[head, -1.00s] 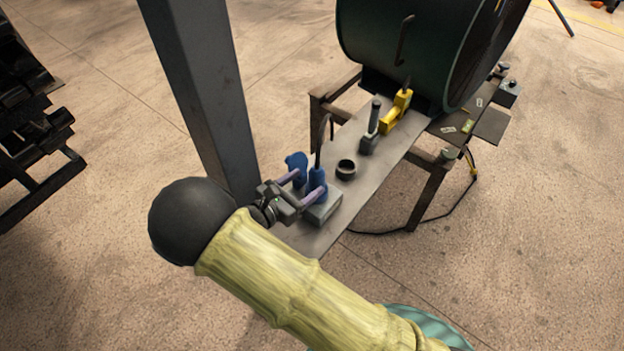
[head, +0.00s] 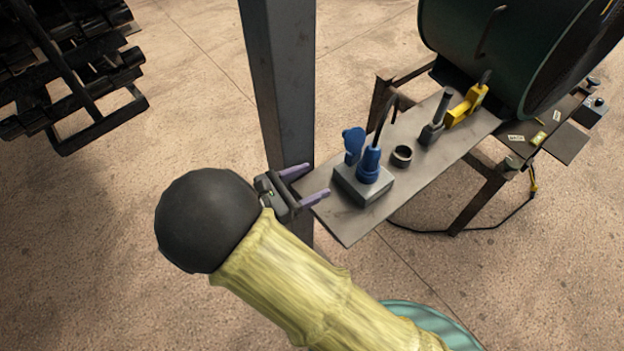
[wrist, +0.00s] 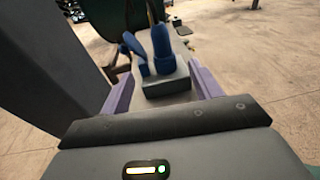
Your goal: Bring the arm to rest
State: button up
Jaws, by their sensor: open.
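My gripper (head: 311,184) is open, with its two purple fingers apart and nothing between them. In the head view it is beside the near left end of the grey shelf (head: 345,226), clear of the blue plug (head: 371,162). The blue plug stands upright in a grey socket box (head: 361,188), with a blue flap (head: 353,141) beside it. In the wrist view the blue plug (wrist: 162,48) and the box (wrist: 166,84) show ahead, between the fingers but beyond them. My yellow-sleeved arm reaches in from the bottom of the head view.
A grey post (head: 281,90) stands close behind my gripper and shows large at left in the wrist view (wrist: 45,65). A black ring (head: 402,156), a grey upright tool (head: 437,118) and a yellow tool (head: 467,106) are on the shelf. A dark rack (head: 70,75) is far left. Open floor lies in front.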

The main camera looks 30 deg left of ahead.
dwell(0.7)
jog(key=w+d+m+g, duration=0.3)
jog(key=d+m+g, duration=0.35)
jog(key=d, duration=0.45)
jog(key=w+d+m+g, duration=0.3)
jog(key=d+m+g, duration=0.35)
jog(key=d, duration=0.45)
jog(key=s+d+r+m+y, duration=0.1)
jog(key=d+m+y, duration=0.3)
jog(key=d+m, duration=0.4)
jog(key=s+d+r+m+t+y, duration=0.1)
jog(key=d+r+m+y, duration=0.2)
jog(key=d+m, duration=0.4)
jog(key=m, duration=0.2)
jog(key=shift+s+d+r+m+y, duration=0.3)
jog(key=shift+s+d+r+y, duration=0.05)
jog(key=shift+r+y, duration=0.05)
jog(key=shift+c, duration=0.4)
